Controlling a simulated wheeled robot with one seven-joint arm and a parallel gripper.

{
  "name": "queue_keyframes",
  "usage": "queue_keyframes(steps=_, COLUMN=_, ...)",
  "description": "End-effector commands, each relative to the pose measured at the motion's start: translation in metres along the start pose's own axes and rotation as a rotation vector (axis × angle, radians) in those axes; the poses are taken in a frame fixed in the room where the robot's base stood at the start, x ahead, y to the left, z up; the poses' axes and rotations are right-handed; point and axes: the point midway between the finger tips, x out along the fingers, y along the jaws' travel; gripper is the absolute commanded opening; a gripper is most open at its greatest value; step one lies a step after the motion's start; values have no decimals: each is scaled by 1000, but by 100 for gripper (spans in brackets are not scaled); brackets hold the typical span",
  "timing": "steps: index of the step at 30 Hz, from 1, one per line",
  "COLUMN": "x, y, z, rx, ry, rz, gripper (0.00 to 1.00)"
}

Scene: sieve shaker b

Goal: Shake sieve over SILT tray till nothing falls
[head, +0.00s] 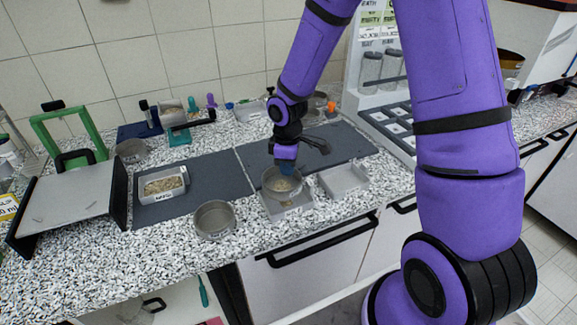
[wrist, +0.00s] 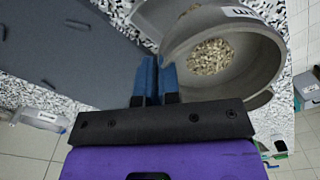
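The sieve (head: 270,186) is a round grey metal pan, held a little above a grey tray (head: 272,211) near the counter's front edge. In the wrist view the sieve (wrist: 262,78) has a white label on its rim and a patch of pale coarse grains (wrist: 210,57) on its bottom. My gripper (head: 286,170) is shut on the sieve's wall; its blue fingers (wrist: 155,80) pinch the side. A little brownish material (head: 287,204) shows in the tray below, partly hidden by the sieve. I cannot read which tray is labelled SILT.
An empty grey tray (head: 343,180) stands just right. A labelled tray of pale grains (head: 163,192) lies on the dark mat at left. An empty round pan (head: 214,220) stands front left. A rack (head: 385,125) stands back right.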

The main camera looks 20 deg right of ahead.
Motion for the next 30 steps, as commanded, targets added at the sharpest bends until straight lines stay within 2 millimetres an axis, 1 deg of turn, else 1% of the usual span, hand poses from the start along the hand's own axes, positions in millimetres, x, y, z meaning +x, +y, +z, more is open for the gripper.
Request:
queue_keyframes(steps=6, x=0, y=10, z=17, rx=3, ry=0, rz=0, gripper=0)
queue_keyframes(steps=9, x=0, y=12, z=20, rx=1, ry=0, rz=0, gripper=0)
queue_keyframes(steps=16, x=0, y=11, z=19, rx=0, ry=0, rz=0, gripper=0)
queue_keyframes(steps=24, x=0, y=0, z=0, rx=-1, ry=0, rz=0, gripper=0)
queue_keyframes(steps=30, x=0, y=-1, z=-1, rx=0, ry=0, rz=0, gripper=0)
